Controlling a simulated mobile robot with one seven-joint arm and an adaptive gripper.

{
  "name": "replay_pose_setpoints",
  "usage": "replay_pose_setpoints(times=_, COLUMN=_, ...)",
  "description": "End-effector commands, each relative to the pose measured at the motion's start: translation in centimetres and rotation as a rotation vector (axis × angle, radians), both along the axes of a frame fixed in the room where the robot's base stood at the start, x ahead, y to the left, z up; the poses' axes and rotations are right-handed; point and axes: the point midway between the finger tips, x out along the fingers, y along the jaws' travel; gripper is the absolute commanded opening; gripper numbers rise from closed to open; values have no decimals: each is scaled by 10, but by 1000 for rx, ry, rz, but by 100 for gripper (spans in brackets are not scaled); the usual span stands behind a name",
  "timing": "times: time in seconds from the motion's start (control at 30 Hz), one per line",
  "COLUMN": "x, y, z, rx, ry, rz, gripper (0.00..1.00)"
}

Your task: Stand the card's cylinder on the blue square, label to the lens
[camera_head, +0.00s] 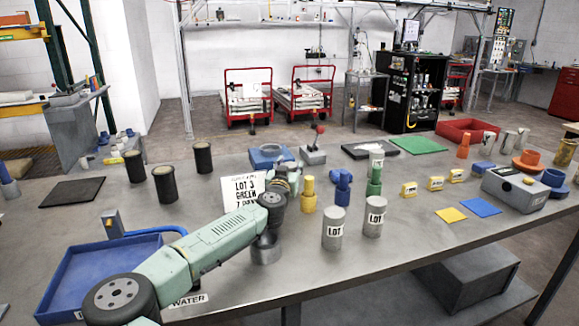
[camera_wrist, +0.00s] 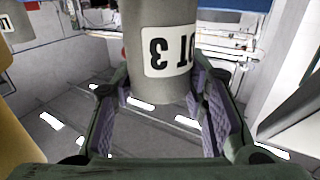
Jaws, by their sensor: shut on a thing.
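My gripper (camera_wrist: 160,88) is shut on a grey cylinder (camera_wrist: 160,25) in the wrist view. The cylinder's white label (camera_wrist: 172,48) reads LOT 3 upside down in that picture. The white card (camera_head: 240,190) reads "LOT 3 GREEN", with a lower line partly hidden by my arm. The blue square (camera_head: 481,206) lies flat and bare on the right of the table.
Two grey LOT cylinders (camera_head: 333,229) (camera_head: 375,216) stand upright near the table's front. A yellow piece (camera_head: 308,195), a blue one (camera_head: 342,188) and a green one (camera_head: 374,180) stand behind them. A yellow square (camera_head: 451,215) lies beside the blue square; a grey box (camera_head: 515,190) stands behind it.

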Motion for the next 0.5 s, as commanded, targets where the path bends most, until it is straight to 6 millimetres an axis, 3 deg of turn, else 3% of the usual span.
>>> replay_pose_setpoints(times=0.2, x=0, y=0, z=-2, rx=-1, ry=-2, rz=0, gripper=0)
replay_pose_setpoints(times=0.23, x=0, y=0, z=-2, rx=-1, ry=-1, rz=0, gripper=42)
replay_pose_setpoints(times=0.33, x=0, y=0, z=-2, rx=0, ry=0, rz=0, gripper=48)
replay_pose_setpoints(times=0.5, x=0, y=0, z=-2, rx=0, ry=0, rz=0, gripper=48)
